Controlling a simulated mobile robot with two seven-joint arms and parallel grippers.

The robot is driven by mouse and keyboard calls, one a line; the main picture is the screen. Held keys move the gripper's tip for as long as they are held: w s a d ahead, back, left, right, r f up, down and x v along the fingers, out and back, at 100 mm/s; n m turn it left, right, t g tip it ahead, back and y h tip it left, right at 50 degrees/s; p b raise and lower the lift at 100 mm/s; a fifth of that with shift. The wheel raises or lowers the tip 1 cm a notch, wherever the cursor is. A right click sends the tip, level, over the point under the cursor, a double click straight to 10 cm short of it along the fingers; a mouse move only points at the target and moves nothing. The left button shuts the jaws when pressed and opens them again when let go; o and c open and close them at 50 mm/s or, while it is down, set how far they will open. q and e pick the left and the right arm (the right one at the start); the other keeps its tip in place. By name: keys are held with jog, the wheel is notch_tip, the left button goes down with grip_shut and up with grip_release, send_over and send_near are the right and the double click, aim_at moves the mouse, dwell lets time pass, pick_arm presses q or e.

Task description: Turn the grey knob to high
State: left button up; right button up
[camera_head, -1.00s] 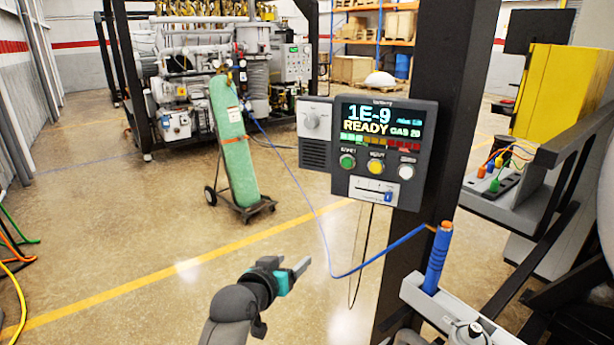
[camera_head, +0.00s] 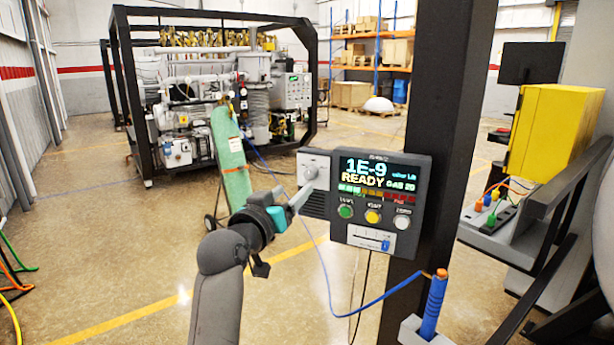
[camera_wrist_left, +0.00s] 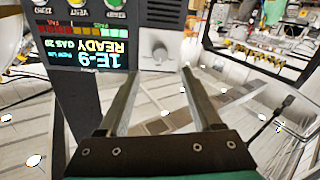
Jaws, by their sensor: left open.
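The grey knob (camera_head: 311,172) sits on a light grey panel at the left side of the dark control box (camera_head: 423,210). In the left wrist view the knob (camera_wrist_left: 158,55) appears upside down, just beyond the fingertips and between their lines. My left gripper (camera_head: 303,190) is just below and left of the knob in the head view. In the left wrist view its two fingers (camera_wrist_left: 160,72) are apart with nothing between them. Contact with the knob cannot be told. My right gripper is not in view.
The box carries a lit screen (camera_head: 382,173), green, yellow and white buttons, and a slider (camera_head: 385,245). A dark post (camera_head: 452,100) stands behind it. A blue handle (camera_head: 433,305) with a cable is below right. A green cylinder (camera_head: 230,155) stands farther back.

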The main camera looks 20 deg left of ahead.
aim_at(309, 176)
pick_arm(q)
jog(key=shift+w+d+p, duration=0.2)
jog(key=shift+w, duration=2.1)
jog(key=shift+w+d+p, duration=0.15)
jog(key=shift+w+d, duration=0.05)
jog(key=shift+w, duration=2.05)
grip_shut()
